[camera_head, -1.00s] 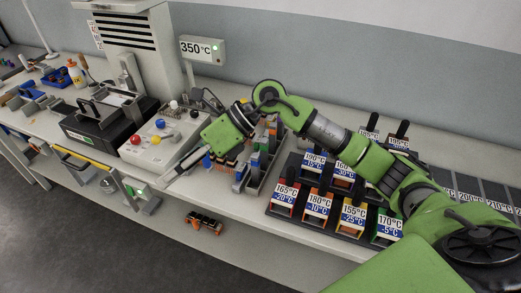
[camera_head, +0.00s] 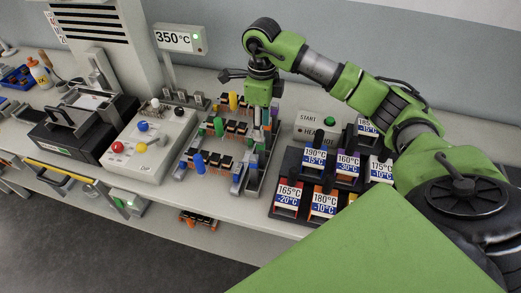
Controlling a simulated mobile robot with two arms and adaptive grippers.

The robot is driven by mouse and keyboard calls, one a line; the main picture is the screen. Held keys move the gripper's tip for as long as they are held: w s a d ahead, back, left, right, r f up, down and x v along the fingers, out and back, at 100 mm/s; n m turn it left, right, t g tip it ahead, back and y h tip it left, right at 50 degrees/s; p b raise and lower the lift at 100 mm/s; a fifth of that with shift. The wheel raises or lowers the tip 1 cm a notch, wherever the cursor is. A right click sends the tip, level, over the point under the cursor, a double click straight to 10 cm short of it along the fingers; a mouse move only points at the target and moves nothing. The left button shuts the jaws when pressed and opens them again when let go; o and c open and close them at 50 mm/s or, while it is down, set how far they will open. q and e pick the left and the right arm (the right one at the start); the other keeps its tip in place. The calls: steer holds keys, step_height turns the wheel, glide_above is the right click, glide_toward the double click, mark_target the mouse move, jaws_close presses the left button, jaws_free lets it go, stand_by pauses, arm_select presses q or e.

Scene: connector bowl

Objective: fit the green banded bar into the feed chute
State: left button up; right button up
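My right gripper (camera_head: 258,135) points down at the grey slotted rack in the middle of the bench. Its fingertips are small here and lie close to the rack parts; I cannot tell whether they hold anything. Dark bars with orange parts lie in rows beside it on the left. A green peg (camera_head: 219,126) stands on one row, a yellow peg (camera_head: 233,102) behind it and a blue peg (camera_head: 198,163) in front. I cannot make out for sure which bar is the green banded one. A grey channel (camera_head: 254,187), perhaps the feed chute, runs below the gripper. My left gripper is not in view.
A control box (camera_head: 150,145) with coloured knobs stands left of the rows. A dark orange-marked bar (camera_head: 198,219) shows below the bench's front edge.

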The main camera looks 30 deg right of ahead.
mark_target(261, 153)
steer(key=shift+w+f, duration=0.15)
steer(key=shift+f, duration=0.65)
steer(key=shift+f+p, duration=0.2)
steer(key=shift+p, duration=0.15)
step_height(261, 153, down, 4)
steer(key=shift+f+p, duration=0.15)
steer(key=shift+p, duration=0.95)
steer(key=shift+f, duration=0.25)
jaws_close()
steer(key=shift+r, duration=0.1)
